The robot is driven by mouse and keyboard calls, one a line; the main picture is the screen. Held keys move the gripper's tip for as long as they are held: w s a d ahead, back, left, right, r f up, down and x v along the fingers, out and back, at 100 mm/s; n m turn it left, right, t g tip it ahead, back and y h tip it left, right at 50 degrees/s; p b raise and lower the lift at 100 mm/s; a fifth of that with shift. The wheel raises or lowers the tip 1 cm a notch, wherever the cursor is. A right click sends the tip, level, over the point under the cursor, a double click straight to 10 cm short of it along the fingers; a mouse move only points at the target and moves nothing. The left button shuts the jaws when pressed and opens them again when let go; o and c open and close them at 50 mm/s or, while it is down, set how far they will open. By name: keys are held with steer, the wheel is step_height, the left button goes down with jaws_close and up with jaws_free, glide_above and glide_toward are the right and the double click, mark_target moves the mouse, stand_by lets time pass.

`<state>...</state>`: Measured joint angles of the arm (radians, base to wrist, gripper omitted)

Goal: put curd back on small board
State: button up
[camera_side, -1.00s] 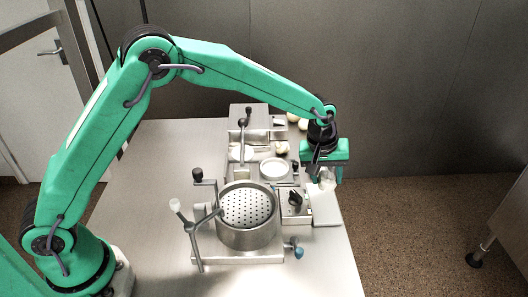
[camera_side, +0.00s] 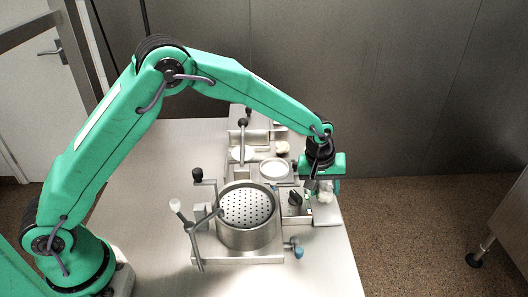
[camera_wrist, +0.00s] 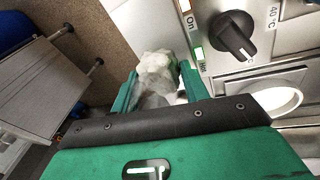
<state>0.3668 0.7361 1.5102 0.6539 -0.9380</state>
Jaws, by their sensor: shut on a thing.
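A lumpy white curd (camera_side: 325,196) is between the fingers of my gripper (camera_side: 322,187). In the wrist view the curd (camera_wrist: 157,72) sticks out beyond the two green fingers of my gripper (camera_wrist: 158,88). The small pale board (camera_side: 327,218) lies at the right edge of the table, right of the black knob. The curd is over or at the board; I cannot tell whether it touches. The wrist view shows part of the board (camera_wrist: 135,32) beyond the curd. My gripper hides the board's far part.
A perforated steel basket in a pot (camera_side: 247,208) stands left of the board. A round white dish (camera_side: 275,168) sits behind.

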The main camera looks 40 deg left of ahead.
steer(key=shift+f, duration=0.6)
stand_by(1.1)
steer(key=o, duration=1.1)
steer(key=shift+o, duration=0.2)
steer(key=shift+s+a, duration=0.1)
steer(key=shift+a, duration=0.05)
steer(key=shift+w+d+v, duration=0.1)
steer(key=shift+w+v, duration=0.1)
steer(key=shift+v, duration=0.75)
steer(key=shift+w+d+v, duration=0.1)
steer(key=shift+w+v, duration=0.1)
steer(key=shift+v, duration=0.75)
steer(key=shift+w+d+v, duration=0.1)
steer(key=shift+w+v, duration=0.15)
steer(key=shift+v, duration=0.65)
steer(key=shift+w+d+r, duration=0.1)
steer(key=shift+d+r, duration=0.05)
steer(key=shift+r, duration=1.2)
